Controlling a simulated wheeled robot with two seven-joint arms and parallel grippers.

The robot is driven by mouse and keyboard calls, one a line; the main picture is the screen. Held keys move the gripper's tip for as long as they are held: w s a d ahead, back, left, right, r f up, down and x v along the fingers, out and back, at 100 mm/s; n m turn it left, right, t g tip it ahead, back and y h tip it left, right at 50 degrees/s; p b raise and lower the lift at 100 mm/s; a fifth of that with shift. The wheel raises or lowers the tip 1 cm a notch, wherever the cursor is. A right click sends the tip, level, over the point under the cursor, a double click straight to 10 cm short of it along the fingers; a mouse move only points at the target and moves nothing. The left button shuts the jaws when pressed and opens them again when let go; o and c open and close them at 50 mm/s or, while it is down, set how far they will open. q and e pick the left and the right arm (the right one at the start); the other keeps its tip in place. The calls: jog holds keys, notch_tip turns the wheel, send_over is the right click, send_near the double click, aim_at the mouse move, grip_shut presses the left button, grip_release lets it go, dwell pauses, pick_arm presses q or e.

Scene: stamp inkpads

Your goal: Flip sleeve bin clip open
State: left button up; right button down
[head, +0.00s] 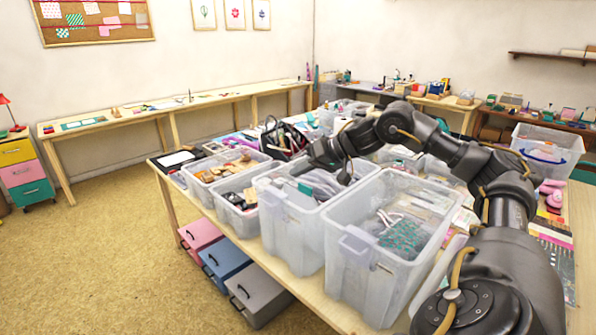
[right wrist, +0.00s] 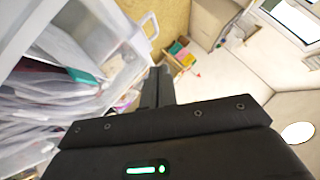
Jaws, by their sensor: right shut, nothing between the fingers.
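The sleeve bin, a clear plastic bin (head: 290,230), stands in the middle of the row at the table's left edge, with grey translucent sleeves (head: 318,184) inside. My right gripper (head: 308,163) is shut and empty, above the far side of this bin. In the right wrist view the shut fingers (right wrist: 157,88) point toward the floor, beside the wall of a clear bin (right wrist: 118,55) holding sleeves (right wrist: 45,90). A clear clip-like loop (right wrist: 150,25) sticks out from that bin's rim, apart from the fingers. I cannot tell whether it is open. My left gripper is not in view.
A larger clear bin (head: 350,275) with green and grey items stands close on the near side. Smaller bins (head: 236,202) (head: 205,185) stand on the far side. Drawer boxes (head: 262,296) sit below the table edge. The floor at left (head: 110,255) is clear.

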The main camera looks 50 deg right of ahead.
aim_at(280, 195)
jog(key=p+x, duration=0.2)
jog(key=x, duration=0.5)
jog(key=shift+w, duration=0.15)
jog(key=shift+a+f, duration=0.55)
jog(key=shift+f, duration=0.3)
jog(key=shift+a+f, duration=0.6)
jog(key=shift+f, duration=0.25)
jog(key=shift+r+p, duration=0.1)
jog(key=shift+p, duration=0.2)
